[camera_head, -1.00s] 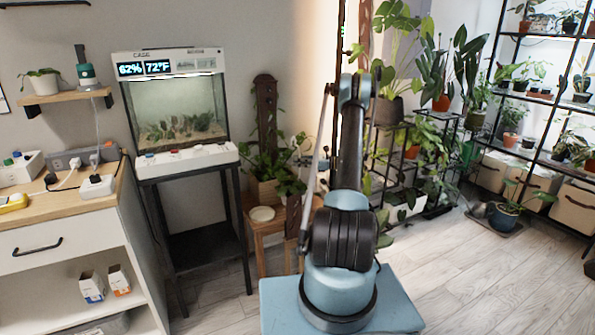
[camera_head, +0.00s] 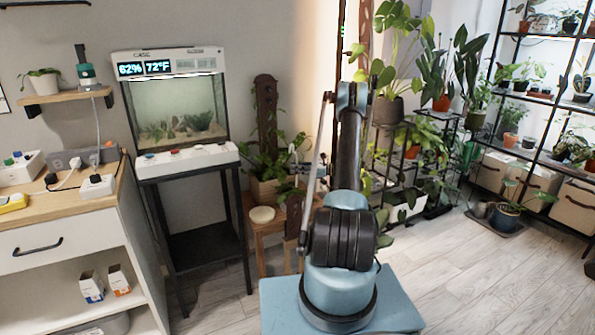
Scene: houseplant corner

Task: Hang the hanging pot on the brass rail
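My arm rises from its blue base in the middle of the head camera view and hides what lies straight behind it. A small pale grey part shows just left of the arm and may belong to my gripper. Its fingers cannot be made out, nor whether they hold anything. I cannot pick out the hanging pot with certainty. No brass rail can be clearly made out either.
A terrarium (camera_head: 178,105) stands on a black stand at left, beside a white cabinet (camera_head: 75,240). A potted plant (camera_head: 268,190) sits on a wooden stool (camera_head: 270,228). Plant shelves (camera_head: 540,95) fill the right. The floor (camera_head: 470,285) at front right is clear.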

